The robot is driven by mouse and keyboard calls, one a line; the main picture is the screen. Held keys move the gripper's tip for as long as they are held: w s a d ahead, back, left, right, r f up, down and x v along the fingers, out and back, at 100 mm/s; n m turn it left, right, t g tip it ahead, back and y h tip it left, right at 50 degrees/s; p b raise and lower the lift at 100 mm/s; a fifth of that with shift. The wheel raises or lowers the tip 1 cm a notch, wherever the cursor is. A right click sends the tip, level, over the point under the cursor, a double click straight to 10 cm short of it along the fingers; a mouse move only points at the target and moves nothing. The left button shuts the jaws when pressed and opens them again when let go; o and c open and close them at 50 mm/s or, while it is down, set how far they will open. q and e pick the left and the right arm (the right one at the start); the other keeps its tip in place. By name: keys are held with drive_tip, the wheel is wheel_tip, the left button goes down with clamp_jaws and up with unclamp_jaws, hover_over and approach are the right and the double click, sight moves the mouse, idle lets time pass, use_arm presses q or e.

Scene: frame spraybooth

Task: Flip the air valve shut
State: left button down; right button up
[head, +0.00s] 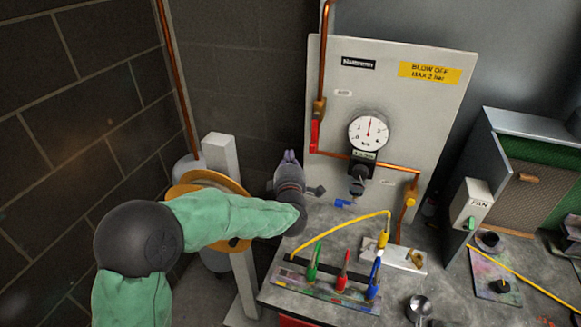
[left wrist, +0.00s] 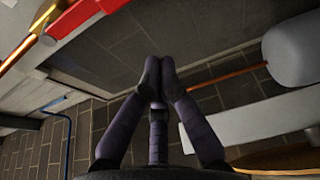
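A red lever (head: 315,135) sits on the copper pipe at the left edge of the pale panel in the head view. It hangs down, in line with the pipe. It looks like the air valve's handle. In the left wrist view a red bar (left wrist: 88,14), apparently the same lever, crosses the top left corner. My left gripper (head: 290,156) points up, below and left of the lever and apart from it. In the left wrist view its dark fingers (left wrist: 157,72) come together at the tips with nothing between them. My right gripper is not in view.
The panel (head: 440,120) carries a pressure gauge (head: 368,132), a regulator and a small blue lever (head: 344,203). Below, the bench holds a rack (head: 325,290) with green, red and blue tools and a yellow hose (head: 345,228). A grey post (head: 222,160) stands beside my left arm.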

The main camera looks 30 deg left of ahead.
sight(314, 133)
use_arm(q)
drive_tip(key=w, duration=0.1)
drive_tip(key=w+d, duration=0.2)
drive_tip(key=w, duration=0.1)
idle(0.7)
drive_tip(key=shift+d+f+n+b, duration=0.1)
drive_tip(key=shift+d+n+b, duration=0.2)
drive_tip(key=shift+d+n, duration=0.1)
